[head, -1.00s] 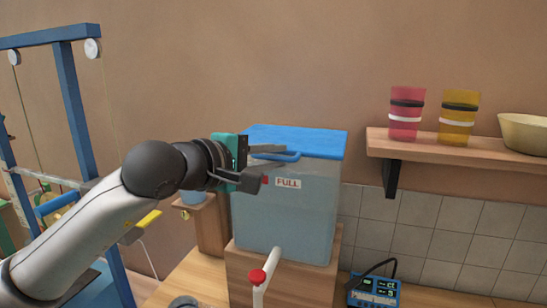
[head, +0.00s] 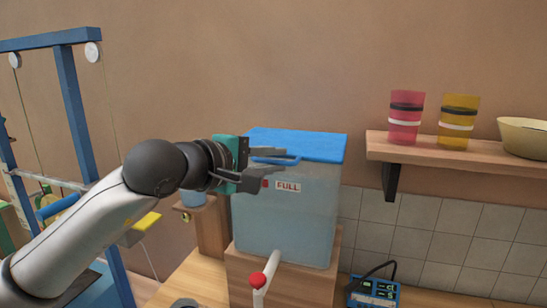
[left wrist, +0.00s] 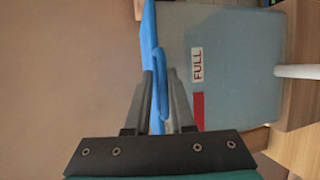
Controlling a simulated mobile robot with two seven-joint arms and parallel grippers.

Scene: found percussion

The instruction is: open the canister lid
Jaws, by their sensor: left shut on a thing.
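The canister (head: 285,215) is a translucent grey-blue box with a FULL label on its front. Its blue lid (head: 300,144) lies flat on top and looks closed. A blue handle loop (left wrist: 161,70) sticks out from the lid's front edge. My left gripper (head: 280,164) comes in from the left at the canister's front top edge. In the left wrist view its two fingers (left wrist: 162,88) stand on either side of the handle loop, shut on it. The fingers partly hide the handle in the head view. My right gripper is not in view.
The canister stands on a wooden block (head: 325,285) with a red-ended white tap (head: 258,281) in front. A shelf (head: 450,151) at right holds a red cup, a yellow cup and a bowl. A blue frame (head: 68,100) stands at left. The wall above the lid is clear.

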